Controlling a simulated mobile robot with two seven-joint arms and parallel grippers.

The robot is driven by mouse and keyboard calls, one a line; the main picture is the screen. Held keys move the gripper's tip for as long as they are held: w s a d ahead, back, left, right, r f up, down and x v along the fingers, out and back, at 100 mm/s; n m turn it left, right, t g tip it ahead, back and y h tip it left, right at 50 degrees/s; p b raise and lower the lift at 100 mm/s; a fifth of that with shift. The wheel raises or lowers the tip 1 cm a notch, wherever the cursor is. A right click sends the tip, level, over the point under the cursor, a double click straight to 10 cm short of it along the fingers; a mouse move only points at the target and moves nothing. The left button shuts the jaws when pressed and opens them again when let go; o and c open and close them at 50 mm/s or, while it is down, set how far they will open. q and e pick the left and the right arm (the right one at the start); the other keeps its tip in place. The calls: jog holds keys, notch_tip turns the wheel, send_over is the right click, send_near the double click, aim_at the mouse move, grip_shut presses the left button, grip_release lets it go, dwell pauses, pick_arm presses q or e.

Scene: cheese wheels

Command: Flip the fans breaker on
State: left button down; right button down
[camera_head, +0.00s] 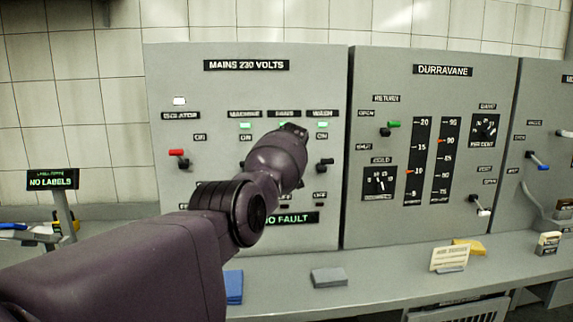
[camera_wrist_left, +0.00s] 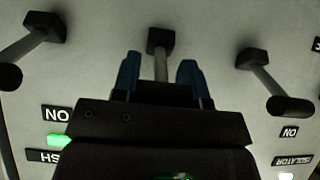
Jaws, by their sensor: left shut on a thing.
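The grey "MAINS 230 VOLTS" panel (camera_head: 215,90) has a fans column between machine and wash. My left wrist covers the fans lever in the head view. In the left wrist view, which is upside down, the fans breaker lever (camera_wrist_left: 160,62) stands between the two blue fingers of my left gripper (camera_wrist_left: 158,80). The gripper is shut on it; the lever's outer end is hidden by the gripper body. The fans light (camera_head: 286,125) glows green. Whether the lever is up or down cannot be told. My right gripper is not in view.
The wash lever (camera_head: 325,163) and machine lever (camera_wrist_left: 262,78) flank the gripper closely. The red isolator lever (camera_head: 178,158) is further left. A "NO FAULT" display (camera_head: 292,219) sits below. The Durravane panel (camera_head: 400,220) stands right. A blue block (camera_head: 234,287) and grey block (camera_head: 328,278) lie on the bench.

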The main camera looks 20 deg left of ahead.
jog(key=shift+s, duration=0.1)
pick_arm(q)
jog(key=c, duration=1)
grip_release()
jog(key=o, duration=0.4)
jog(key=shift+c, duration=0.2)
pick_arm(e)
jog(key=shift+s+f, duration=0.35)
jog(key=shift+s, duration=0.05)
